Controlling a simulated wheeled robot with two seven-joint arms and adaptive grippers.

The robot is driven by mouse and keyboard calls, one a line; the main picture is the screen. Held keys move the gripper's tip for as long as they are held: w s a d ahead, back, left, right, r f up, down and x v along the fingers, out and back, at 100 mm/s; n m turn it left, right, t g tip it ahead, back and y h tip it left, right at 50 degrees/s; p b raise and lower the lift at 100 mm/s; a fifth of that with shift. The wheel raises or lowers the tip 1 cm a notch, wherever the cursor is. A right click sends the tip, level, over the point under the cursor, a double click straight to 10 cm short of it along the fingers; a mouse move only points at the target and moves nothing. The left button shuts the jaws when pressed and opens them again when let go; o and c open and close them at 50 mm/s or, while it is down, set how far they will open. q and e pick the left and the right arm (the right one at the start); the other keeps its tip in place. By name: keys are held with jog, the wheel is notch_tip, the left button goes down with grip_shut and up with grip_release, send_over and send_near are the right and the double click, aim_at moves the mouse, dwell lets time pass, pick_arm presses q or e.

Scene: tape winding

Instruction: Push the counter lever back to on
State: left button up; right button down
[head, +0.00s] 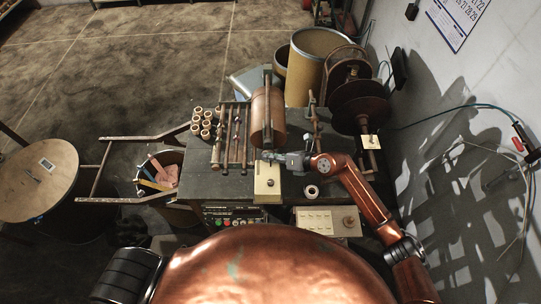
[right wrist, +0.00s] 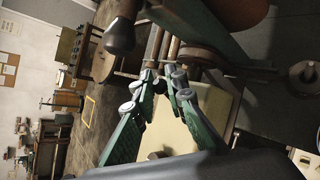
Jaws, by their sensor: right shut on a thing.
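A cream box with a dark knob, which looks like the counter box (head: 267,185), sits at the front edge of the dark bench. Its pale top (right wrist: 190,112) also shows in the right wrist view. My right gripper (head: 268,156) reaches in from the right at the far end of this box, just in front of the copper-coloured roll. In the right wrist view its fingertips (right wrist: 166,80) are drawn together above the far end of the pale top. It is shut on a small part there that looks like the counter lever, mostly hidden by the fingers. My left gripper is out of view.
The copper-coloured roll (head: 267,118) stands close beyond my right gripper. Several small spools (head: 206,124) stand at the bench's left. A dark-handled knob (right wrist: 120,36) is near the gripper in the right wrist view.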

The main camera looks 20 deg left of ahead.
dwell(0.4)
jog(key=c, duration=1.9)
grip_release()
jog(key=shift+c, duration=0.2)
jog(key=v, duration=1.2)
jog(key=shift+w, duration=0.1)
